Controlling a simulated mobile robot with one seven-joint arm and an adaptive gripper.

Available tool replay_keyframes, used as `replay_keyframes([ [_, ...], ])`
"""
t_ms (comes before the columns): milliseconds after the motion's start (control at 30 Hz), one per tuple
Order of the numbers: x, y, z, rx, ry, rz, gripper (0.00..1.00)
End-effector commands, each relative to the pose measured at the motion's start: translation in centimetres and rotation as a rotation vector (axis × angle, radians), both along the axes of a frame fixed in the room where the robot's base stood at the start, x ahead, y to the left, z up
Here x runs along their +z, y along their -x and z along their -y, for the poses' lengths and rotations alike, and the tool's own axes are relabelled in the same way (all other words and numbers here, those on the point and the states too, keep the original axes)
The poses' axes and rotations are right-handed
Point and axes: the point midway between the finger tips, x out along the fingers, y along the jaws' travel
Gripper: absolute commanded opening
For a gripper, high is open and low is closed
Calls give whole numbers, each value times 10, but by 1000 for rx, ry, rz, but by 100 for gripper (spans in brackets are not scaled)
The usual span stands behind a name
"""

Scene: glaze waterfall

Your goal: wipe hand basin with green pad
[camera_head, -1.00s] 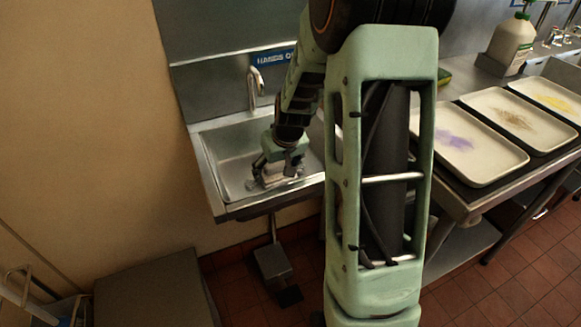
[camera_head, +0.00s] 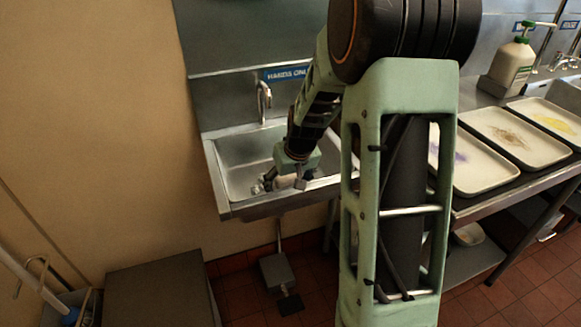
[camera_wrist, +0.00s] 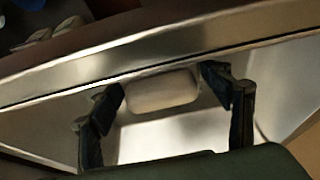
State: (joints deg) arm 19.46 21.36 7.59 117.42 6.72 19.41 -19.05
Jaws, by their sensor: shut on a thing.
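The hand basin (camera_head: 240,150) is a steel sink on the wall at the middle left in the head view. My gripper (camera_head: 284,183) is low inside its front right part. In the wrist view, my gripper (camera_wrist: 163,84) has its two dark fingers on either side of a pale, rounded block (camera_wrist: 162,92), shut on it. The block looks whitish, not green. It lies close to a long metal edge. Whether it touches the basin surface, I cannot tell. No green pad shows now; my arm hides part of the counter.
A curved tap (camera_head: 263,98) stands at the basin's back. A steel counter to the right holds pale trays with coloured powder (camera_head: 515,133) and a green-capped bottle (camera_head: 512,65). A foot pedal (camera_head: 278,272) is below the basin. A dark box (camera_head: 160,290) stands lower left.

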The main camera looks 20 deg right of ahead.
Motion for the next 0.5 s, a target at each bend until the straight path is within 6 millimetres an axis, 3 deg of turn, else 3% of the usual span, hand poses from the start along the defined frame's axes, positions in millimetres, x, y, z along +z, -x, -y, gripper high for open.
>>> replay_keyframes([
  [500, 49, -8, -3, 0, -1, -2, 49],
])
